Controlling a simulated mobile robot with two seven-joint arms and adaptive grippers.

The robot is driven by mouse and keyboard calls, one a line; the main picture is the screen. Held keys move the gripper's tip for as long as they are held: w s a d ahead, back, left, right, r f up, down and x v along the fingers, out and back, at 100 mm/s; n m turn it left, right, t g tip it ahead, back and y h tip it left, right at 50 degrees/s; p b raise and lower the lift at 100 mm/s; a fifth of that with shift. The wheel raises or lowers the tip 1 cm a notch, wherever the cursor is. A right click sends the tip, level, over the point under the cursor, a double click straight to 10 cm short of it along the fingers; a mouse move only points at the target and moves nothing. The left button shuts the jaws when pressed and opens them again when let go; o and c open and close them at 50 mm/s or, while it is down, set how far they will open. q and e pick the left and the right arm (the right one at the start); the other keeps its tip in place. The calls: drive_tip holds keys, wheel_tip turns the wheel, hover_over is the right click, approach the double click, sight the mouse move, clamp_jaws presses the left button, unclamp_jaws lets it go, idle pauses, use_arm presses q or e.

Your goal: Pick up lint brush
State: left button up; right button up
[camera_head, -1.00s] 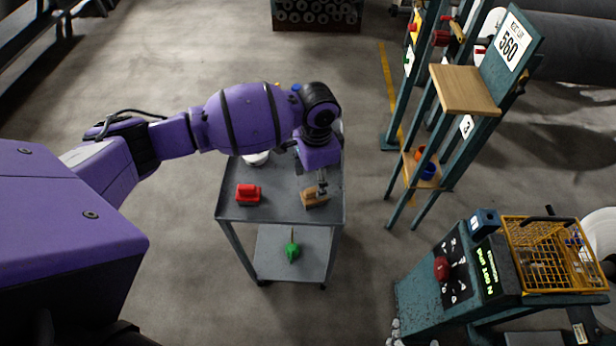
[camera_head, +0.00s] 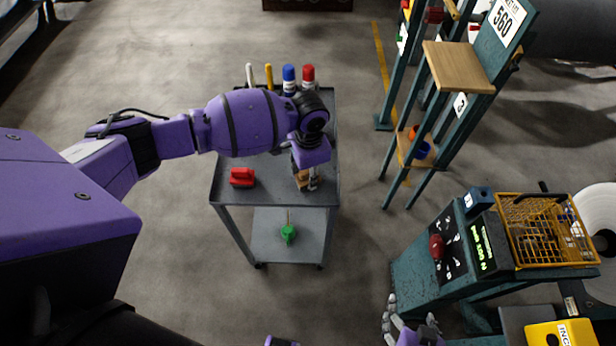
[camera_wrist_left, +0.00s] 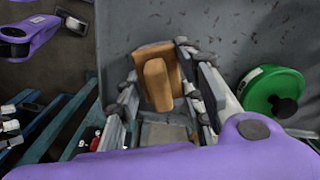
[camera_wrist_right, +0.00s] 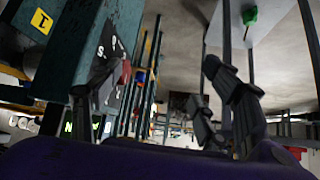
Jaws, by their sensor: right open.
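The lint brush (camera_head: 301,180), a tan wooden block with a raised grip, lies near the front right of the grey cart's top (camera_head: 270,187). In the left wrist view the brush (camera_wrist_left: 157,85) sits between the fingers of my left gripper (camera_wrist_left: 158,68). That gripper (camera_head: 311,181) points down over the brush, its fingers apart on either side; the head view partly hides the brush behind it. My right gripper (camera_head: 408,322) is open and empty at the bottom of the head view, away from the cart; its spread fingers also show in the right wrist view (camera_wrist_right: 165,95).
A red object (camera_head: 242,177) lies left of the brush. White, yellow, blue and red-capped items (camera_head: 289,78) stand at the cart's back. A green item (camera_head: 288,233) is on the lower shelf. A teal console with a yellow basket (camera_head: 545,230) stands at right.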

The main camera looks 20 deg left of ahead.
use_arm(q)
drive_tip(key=c, duration=0.5)
drive_tip(key=shift+c, duration=0.8)
drive_tip(key=shift+r, duration=0.55)
wheel_tip(320, 180, up, 3)
drive_tip(key=shift+f, duration=0.2)
drive_tip(key=s+d+r+p, duration=0.2)
drive_tip(key=s+r, duration=0.7)
drive_tip(key=s, duration=0.4)
drive_tip(key=shift+s+d+r, duration=0.15)
drive_tip(key=shift+s+d, duration=0.2)
drive_tip(key=shift+d, duration=0.05)
use_arm(e)
drive_tip(key=shift+w+a+r, duration=0.15)
drive_tip(key=shift+r, duration=0.3)
drive_tip(key=shift+w+a+r, duration=0.15)
drive_tip(key=shift+r, duration=0.3)
